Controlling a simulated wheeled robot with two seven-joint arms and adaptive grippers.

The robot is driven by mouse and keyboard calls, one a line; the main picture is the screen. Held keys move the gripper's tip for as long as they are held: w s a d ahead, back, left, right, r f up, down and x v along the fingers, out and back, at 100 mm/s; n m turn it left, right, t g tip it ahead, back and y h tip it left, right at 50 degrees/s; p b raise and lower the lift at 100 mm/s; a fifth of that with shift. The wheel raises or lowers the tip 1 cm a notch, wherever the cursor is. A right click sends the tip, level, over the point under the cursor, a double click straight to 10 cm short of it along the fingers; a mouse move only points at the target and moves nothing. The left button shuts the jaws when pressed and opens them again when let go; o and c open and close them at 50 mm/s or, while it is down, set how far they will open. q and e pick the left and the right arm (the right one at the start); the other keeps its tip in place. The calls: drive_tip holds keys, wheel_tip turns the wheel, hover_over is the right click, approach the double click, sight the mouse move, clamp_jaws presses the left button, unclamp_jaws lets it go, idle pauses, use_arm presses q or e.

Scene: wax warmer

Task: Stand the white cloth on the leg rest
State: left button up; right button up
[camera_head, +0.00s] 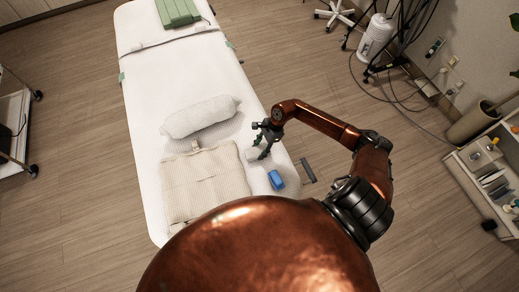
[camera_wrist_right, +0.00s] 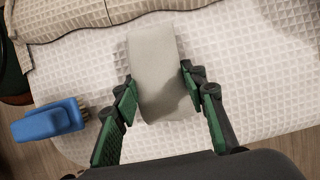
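The white cloth (camera_wrist_right: 155,62) is a pale, rounded bundle between the two green-padded fingers of my right gripper (camera_wrist_right: 158,82) in the right wrist view. The fingertips are at its two sides, very close to or touching it; I cannot tell whether they grip it. In the head view the cloth (camera_head: 253,155) is a small pale shape beside my right gripper (camera_head: 263,149), low over the bed's right side. A white bolster (camera_head: 201,117) lies across the bed; whether it is the leg rest is not clear. My left gripper is not in view.
The bed (camera_head: 178,62) has a folded beige towel (camera_head: 207,181) next to the cloth and a green towel (camera_head: 178,12) at its far end. A blue object with bristles (camera_head: 276,180) lies near the right edge. A trolley (camera_head: 14,125) stands left, a shelf (camera_head: 490,178) right.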

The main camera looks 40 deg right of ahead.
drive_tip(key=o, duration=0.4)
drive_tip(key=shift+o, duration=0.2)
drive_tip(key=shift+r, duration=0.15)
drive_tip(key=v, duration=1.2)
